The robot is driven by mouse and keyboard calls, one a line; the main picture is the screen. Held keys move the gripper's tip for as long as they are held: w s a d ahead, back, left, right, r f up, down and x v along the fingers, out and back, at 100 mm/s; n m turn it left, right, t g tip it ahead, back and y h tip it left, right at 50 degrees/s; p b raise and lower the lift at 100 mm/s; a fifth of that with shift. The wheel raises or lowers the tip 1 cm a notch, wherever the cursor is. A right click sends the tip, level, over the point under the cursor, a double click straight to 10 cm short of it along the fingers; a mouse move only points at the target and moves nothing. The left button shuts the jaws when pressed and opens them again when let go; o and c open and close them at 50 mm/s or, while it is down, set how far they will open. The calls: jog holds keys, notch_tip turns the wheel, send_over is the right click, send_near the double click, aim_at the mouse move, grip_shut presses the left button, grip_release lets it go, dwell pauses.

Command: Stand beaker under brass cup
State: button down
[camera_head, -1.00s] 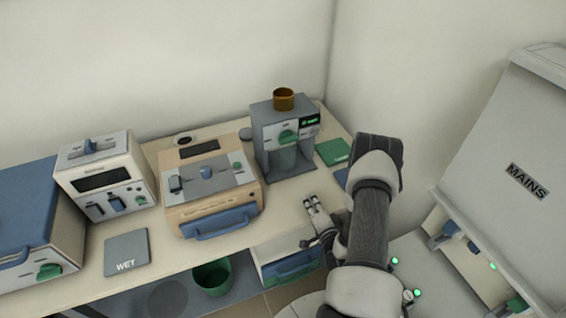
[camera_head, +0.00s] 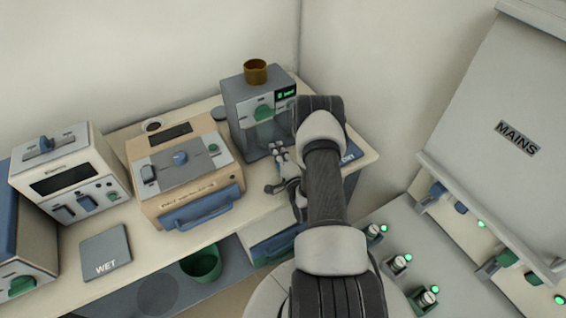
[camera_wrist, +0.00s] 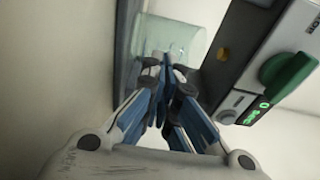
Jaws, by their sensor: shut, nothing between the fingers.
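The brass cup (camera_head: 256,71) sits on top of a grey machine (camera_head: 240,104) with a green knob and lit display. A clear glass beaker (camera_wrist: 185,38) shows in the wrist view inside the machine's open bay, lying sideways in that turned picture. The cup is out of the wrist view. My gripper (camera_head: 279,152) is in front of the bay, its fingers pointing at it. In the wrist view my gripper (camera_wrist: 163,62) is shut and empty, its tips overlapping the beaker's near edge. I cannot tell whether they touch the glass.
A tan device with a blue handle (camera_head: 202,208) stands left of the machine. A pad marked WET (camera_head: 106,254) lies on the bench; a pad marked DRY (camera_head: 350,157) is partly hidden by my arm. A green bin (camera_head: 202,263) is below. A MAINS panel (camera_head: 516,138) stands at right.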

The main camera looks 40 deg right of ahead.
aim_at(272, 139)
jog(key=shift+x, duration=1.1)
jog(key=shift+b+x, duration=0.85)
jog(key=shift+x, duration=0.45)
